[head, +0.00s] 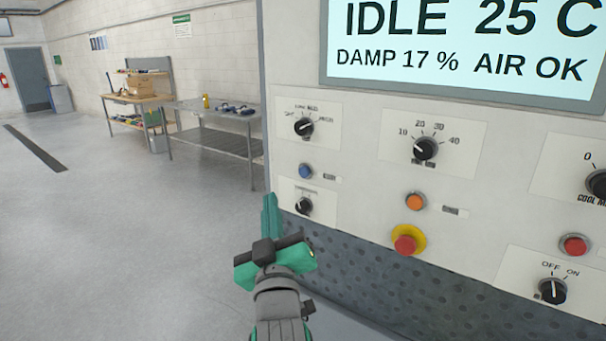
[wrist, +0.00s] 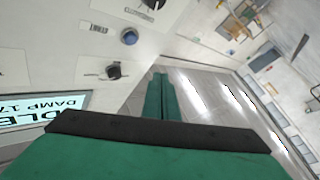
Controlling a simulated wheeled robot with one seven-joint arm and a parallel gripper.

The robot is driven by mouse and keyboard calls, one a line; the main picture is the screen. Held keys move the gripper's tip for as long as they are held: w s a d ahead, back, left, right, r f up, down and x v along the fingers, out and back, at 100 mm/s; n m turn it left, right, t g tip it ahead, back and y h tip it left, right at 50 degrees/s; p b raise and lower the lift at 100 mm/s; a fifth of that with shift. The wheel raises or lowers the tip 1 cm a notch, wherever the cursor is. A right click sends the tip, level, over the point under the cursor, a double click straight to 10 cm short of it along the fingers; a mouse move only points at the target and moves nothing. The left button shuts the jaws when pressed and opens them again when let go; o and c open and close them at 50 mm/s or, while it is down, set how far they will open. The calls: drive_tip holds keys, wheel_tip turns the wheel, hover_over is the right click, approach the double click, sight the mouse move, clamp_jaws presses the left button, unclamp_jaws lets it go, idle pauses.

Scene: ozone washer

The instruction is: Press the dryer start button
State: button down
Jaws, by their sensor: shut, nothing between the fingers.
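The dryer's pale control panel (head: 350,200) fills the right side of the head view. It carries a blue button (head: 305,171), an orange button (head: 415,201), a red button (head: 574,245) and a red mushroom button on a yellow ring (head: 405,244). Their small labels are too blurred to read, so I cannot tell which is the start button. My green gripper (head: 269,207) is shut and empty, low and left of the panel's buttons. In the wrist view the blue button (wrist: 129,36) is up and left of my shut fingertips (wrist: 160,78), apart from them.
Several black knobs sit on the panel, including one above the blue button (head: 304,127) and one below it (head: 303,206). The display (head: 465,45) reads IDLE, 25 C, DAMP 17 %, AIR OK. A steel table (head: 215,108) stands behind at left. The floor at left is clear.

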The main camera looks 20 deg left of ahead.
sight(304, 172)
drive_tip(key=shift+s+a+r, duration=0.1)
drive_tip(key=shift+a+r, duration=0.15)
drive_tip(key=shift+r, duration=0.6)
drive_tip(key=w+d, duration=0.3)
drive_tip(key=w, duration=0.5)
drive_tip(key=shift+w, duration=0.15)
drive_tip(key=shift+w+d, duration=0.1)
drive_tip(key=shift+w, duration=0.05)
idle(1.7)
drive_tip(key=shift+w, duration=0.2)
drive_tip(key=shift+w+d, duration=0.2)
drive_tip(key=shift+w, duration=0.3)
idle(1.1)
drive_tip(key=shift+s, duration=0.2)
drive_tip(key=shift+s+a, duration=0.25)
drive_tip(key=shift+s, duration=0.4)
